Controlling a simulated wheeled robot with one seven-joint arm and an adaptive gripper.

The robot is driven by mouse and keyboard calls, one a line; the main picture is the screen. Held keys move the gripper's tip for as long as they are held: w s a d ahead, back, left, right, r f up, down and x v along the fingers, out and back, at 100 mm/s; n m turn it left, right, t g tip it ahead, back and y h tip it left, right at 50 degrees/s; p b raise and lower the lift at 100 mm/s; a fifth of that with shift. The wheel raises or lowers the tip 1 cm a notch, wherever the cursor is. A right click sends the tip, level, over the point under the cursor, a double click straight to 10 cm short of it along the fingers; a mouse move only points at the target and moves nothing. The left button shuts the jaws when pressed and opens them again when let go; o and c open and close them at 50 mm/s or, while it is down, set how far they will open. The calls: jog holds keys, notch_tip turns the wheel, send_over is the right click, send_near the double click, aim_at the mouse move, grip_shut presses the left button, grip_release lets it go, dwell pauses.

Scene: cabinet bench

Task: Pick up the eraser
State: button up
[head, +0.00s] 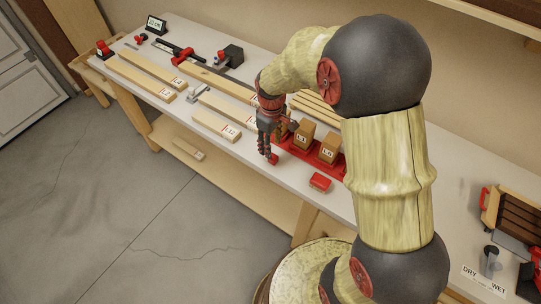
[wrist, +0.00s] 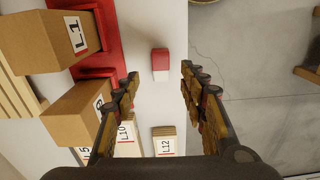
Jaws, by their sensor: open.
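The likely eraser (head: 320,182) is a small red block with a pale side, lying on the white bench top near its front edge. In the wrist view the red-and-white eraser (wrist: 160,62) lies between the lines of the two fingers, beyond the tips. My gripper (head: 269,156) is open, pointing down over the bench to the left of the eraser in the head view. In the wrist view my gripper (wrist: 160,74) has its fingers apart with nothing held. A small red patch shows by the fingertips in the head view; I cannot tell what it is.
Labelled brown boxes (head: 303,134) stand on a red tray (head: 296,152) behind the eraser. Several labelled planks (head: 216,124) lie to the left. In the wrist view the bench edge and grey floor (wrist: 265,60) are close on the right.

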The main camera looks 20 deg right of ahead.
notch_tip(320, 180, down, 7)
jog(key=shift+s+r+b, duration=0.1)
jog(key=shift+b, duration=0.7)
jog(key=shift+c, duration=0.6)
grip_shut()
